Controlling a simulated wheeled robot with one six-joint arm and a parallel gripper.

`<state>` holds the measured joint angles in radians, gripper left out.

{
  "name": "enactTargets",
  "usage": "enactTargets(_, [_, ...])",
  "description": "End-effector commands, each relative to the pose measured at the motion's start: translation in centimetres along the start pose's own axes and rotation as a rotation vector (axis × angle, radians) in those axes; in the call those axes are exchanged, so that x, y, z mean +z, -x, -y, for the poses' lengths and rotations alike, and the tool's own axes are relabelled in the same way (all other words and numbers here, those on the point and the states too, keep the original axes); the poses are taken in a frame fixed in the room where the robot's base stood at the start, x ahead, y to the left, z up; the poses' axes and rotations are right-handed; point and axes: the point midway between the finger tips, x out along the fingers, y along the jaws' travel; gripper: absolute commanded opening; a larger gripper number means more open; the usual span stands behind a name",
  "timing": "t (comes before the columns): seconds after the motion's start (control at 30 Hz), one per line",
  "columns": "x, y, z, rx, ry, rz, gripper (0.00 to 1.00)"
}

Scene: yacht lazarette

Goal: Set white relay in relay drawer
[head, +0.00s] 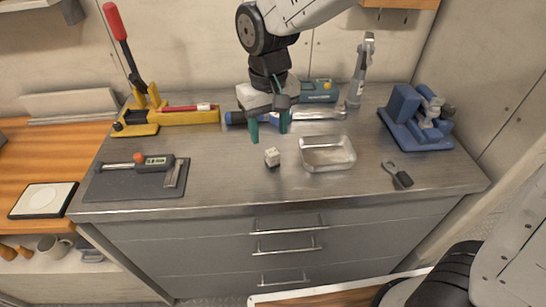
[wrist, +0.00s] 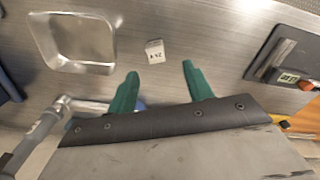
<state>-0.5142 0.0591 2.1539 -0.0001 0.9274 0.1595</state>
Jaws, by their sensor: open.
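The white relay (head: 272,157) is a small pale block lying on the metal cabinet top, left of a shallow metal tray. It also shows in the wrist view (wrist: 155,50), with dark marking on one face. My gripper (head: 269,136) has green fingers, spread apart and empty, just behind and above the relay. In the wrist view the fingertips (wrist: 161,72) point toward the relay, which lies beyond them, roughly between their lines. The cabinet has several closed drawers (head: 288,243) with bar handles. I cannot tell which one is the relay drawer.
The metal tray (head: 328,167) stands right of the relay. A dark mat (head: 112,192) with a caliper lies left. A yellow tool with a red lever (head: 143,120), a blue vise (head: 416,134) and a small dark tool (head: 399,176) surround the work area. The front strip is clear.

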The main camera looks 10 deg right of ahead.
Motion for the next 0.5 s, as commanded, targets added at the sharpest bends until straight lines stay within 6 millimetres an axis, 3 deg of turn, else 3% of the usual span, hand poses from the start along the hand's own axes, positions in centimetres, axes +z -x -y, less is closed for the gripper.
enactTargets(0.5, [0.4,-6.5,-0.7,0.001,0.003,0.005,0.51])
